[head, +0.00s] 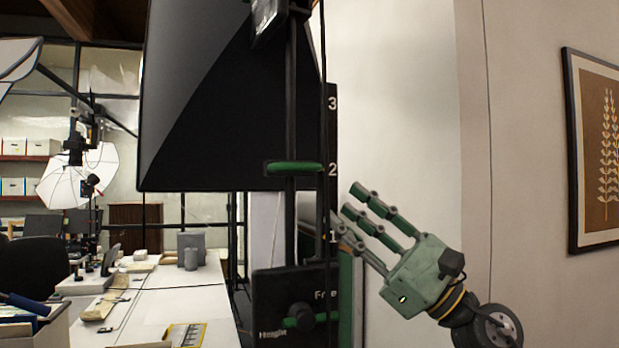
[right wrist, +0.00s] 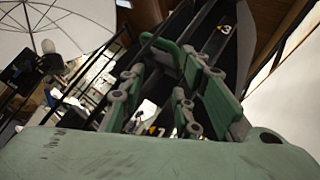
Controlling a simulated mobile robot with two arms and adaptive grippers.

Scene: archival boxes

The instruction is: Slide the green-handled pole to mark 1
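The green handle (head: 293,167) sits on a dark upright pole (head: 291,225) in the head view. It is level with mark 2 on the black scale strip (head: 332,130); mark 1 is lower and mark 3 higher. My right gripper (head: 347,208) is to the right of the pole, its fingers spread and pointing up-left. It is open and empty, below and right of the handle. In the right wrist view, what looks like the green handle (right wrist: 163,46) shows beyond my right gripper's spread fingers (right wrist: 165,85). Contact is not visible. My left gripper is not in view.
A large black panel (head: 230,110) hangs left of the pole. A black box with a knob (head: 301,316) and labels is at the pole's foot. A long white table (head: 160,300) with items runs left. A framed picture (head: 598,150) hangs on the right wall.

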